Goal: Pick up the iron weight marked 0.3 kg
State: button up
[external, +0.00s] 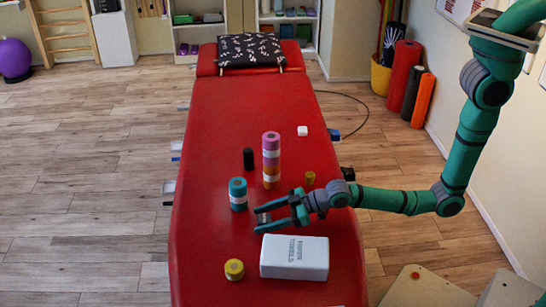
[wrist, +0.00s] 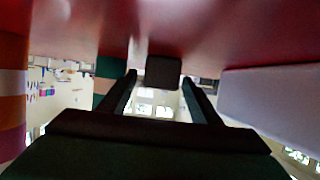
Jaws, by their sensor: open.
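A small dark grey block (external: 265,217), apparently an iron weight, is on the red treatment table (external: 240,130), between the fingers of my gripper (external: 259,219). No mark can be read on it. My gripper is open and low over the table, reaching in from the right. In the wrist view, which looks upside down, the dark block (wrist: 163,71) sits at or just past the fingertips (wrist: 159,77), with a finger on each side. I cannot tell whether either finger touches it.
A teal cylinder (external: 238,194), a black cylinder (external: 248,159) and a pink-orange stack (external: 271,160) stand behind the gripper. A white lettered box (external: 294,258) lies close in front. Yellow cylinders (external: 234,269) (external: 310,178) and a white cube (external: 302,131) stand around. The table's far half is mostly clear.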

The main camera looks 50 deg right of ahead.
jog(key=c, duration=1.4)
jog(key=shift+o, duration=0.2)
jog(key=shift+r, duration=0.15)
